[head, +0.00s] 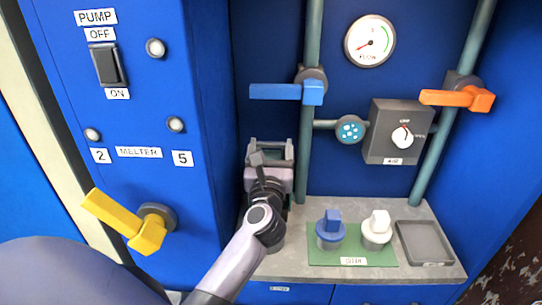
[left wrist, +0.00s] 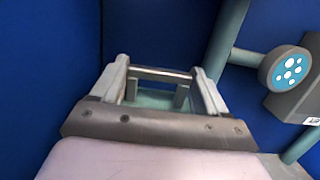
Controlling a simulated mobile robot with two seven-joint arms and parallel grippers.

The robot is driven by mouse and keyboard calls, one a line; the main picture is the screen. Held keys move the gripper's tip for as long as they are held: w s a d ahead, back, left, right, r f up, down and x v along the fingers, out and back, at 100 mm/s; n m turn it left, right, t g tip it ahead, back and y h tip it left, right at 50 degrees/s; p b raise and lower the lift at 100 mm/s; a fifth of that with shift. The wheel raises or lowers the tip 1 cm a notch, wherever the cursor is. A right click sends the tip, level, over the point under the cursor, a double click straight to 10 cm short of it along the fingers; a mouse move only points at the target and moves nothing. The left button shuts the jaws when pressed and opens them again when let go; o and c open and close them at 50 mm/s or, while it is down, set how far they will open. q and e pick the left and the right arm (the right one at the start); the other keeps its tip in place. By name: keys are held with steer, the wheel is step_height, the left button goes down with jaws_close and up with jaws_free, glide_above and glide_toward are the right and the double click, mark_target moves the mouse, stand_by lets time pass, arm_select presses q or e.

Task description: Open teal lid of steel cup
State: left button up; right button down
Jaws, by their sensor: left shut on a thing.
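My left gripper (head: 270,150) is at the back left of the grey counter in the head view, beside the blue cabinet wall. In the left wrist view the gripper (left wrist: 160,88) has its two fingers around a small teal surface (left wrist: 154,98), which looks like the teal lid. It is shut on it. A pale bar spans between the finger ends there. The steel cup cannot be made out; my gripper and wrist cover that spot in the head view. Whether the lid is raised cannot be told. My right gripper is not in view.
A green mat (head: 352,257) holds a blue-topped cup (head: 330,230) and a white-topped cup (head: 377,229). A grey tray (head: 424,243) lies to their right. Above are a vertical pipe (head: 308,140), a blue lever (head: 285,92), an orange lever (head: 458,98) and a grey knob box (head: 388,118).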

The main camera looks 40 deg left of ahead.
arm_select(q)
steer(key=shift+s+d, duration=0.1)
steer(key=o, duration=1.5)
steer(key=shift+f, duration=0.1)
